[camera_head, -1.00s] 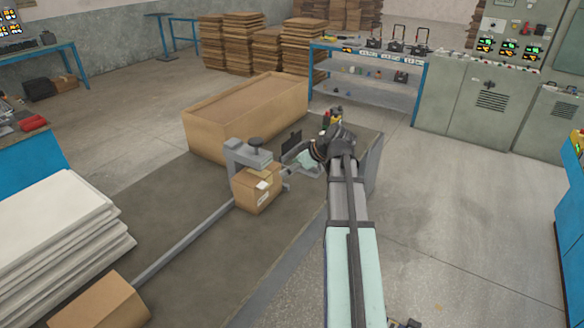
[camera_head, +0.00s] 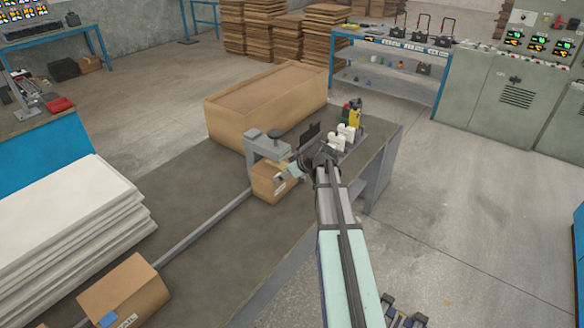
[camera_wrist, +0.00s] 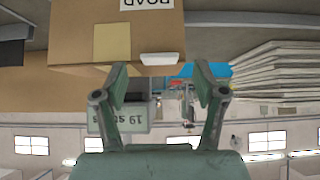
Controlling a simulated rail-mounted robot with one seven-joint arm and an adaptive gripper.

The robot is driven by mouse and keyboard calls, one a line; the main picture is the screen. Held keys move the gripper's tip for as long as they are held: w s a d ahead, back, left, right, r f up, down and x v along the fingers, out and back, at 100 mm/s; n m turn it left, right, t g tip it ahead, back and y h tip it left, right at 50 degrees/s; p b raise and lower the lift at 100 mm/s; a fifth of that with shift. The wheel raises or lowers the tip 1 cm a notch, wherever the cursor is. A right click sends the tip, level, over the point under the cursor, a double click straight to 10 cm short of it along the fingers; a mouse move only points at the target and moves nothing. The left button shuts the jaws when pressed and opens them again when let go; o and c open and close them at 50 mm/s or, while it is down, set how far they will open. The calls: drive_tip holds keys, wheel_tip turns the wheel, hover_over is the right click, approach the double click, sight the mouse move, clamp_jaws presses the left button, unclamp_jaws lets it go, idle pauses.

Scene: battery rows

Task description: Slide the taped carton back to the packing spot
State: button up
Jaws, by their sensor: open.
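A brown carton (camera_head: 266,184) with a white label sits under the grey taping head (camera_head: 268,146) on the dark bench (camera_head: 215,178). In the wrist view, upside down, a carton (camera_wrist: 75,35) with a yellowish tape strip (camera_wrist: 112,42) and a printed label fills the top. My gripper (camera_head: 290,172) is at the carton's right side in the head view, partly hidden. In the wrist view my gripper (camera_wrist: 161,75) is open, its fingertips apart and close to the carton's edge, with nothing between them. I cannot tell whether they touch it. No marked packing spot is clear.
A grey rail (camera_head: 205,230) runs from the taping head to a nearer carton (camera_head: 120,298) with a blue patch. White sheets (camera_head: 65,225) are stacked at left. A large open box (camera_head: 268,105) stands behind. White bottles (camera_head: 341,137) stand right of my gripper.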

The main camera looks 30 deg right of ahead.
drive_tip(key=shift+x, duration=1.15)
drive_tip(key=c, duration=1.3)
drive_tip(key=shift+c, duration=0.2)
drive_tip(key=shift+s+a, duration=0.1)
drive_tip(key=shift+a, duration=0.05)
